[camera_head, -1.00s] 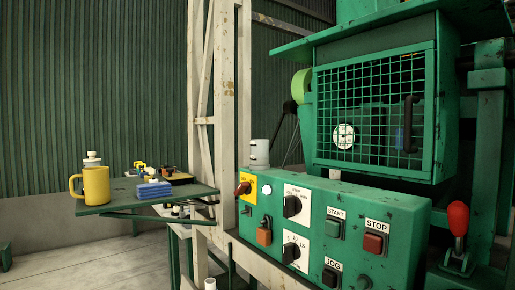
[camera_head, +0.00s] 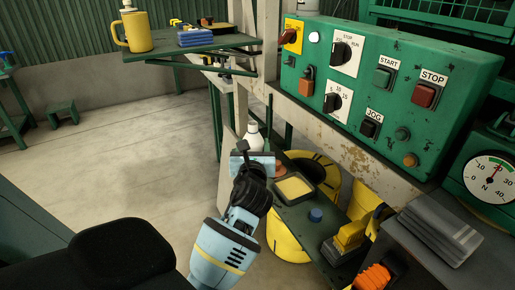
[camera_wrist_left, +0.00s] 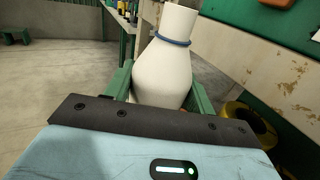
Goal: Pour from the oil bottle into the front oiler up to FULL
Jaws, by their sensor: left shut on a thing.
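My left gripper (camera_head: 253,157) is shut on a white bottle (camera_head: 253,137), which stands up above a low green shelf in the head view. In the left wrist view the oil bottle (camera_wrist_left: 163,75) is pale, with a narrow neck and a blue ring, between the green fingers (camera_wrist_left: 160,92). It looks roughly upright; its lower part is hidden by the gripper. Its mouth is cut off or not clear in the wrist view. I cannot make out the front oiler or a FULL mark in these frames. My right gripper is not in view.
A green control panel (camera_head: 385,85) stands above and right of the bottle, on a worn pale beam (camera_head: 350,150). A side table (camera_head: 190,47) holds a yellow mug (camera_head: 134,32).

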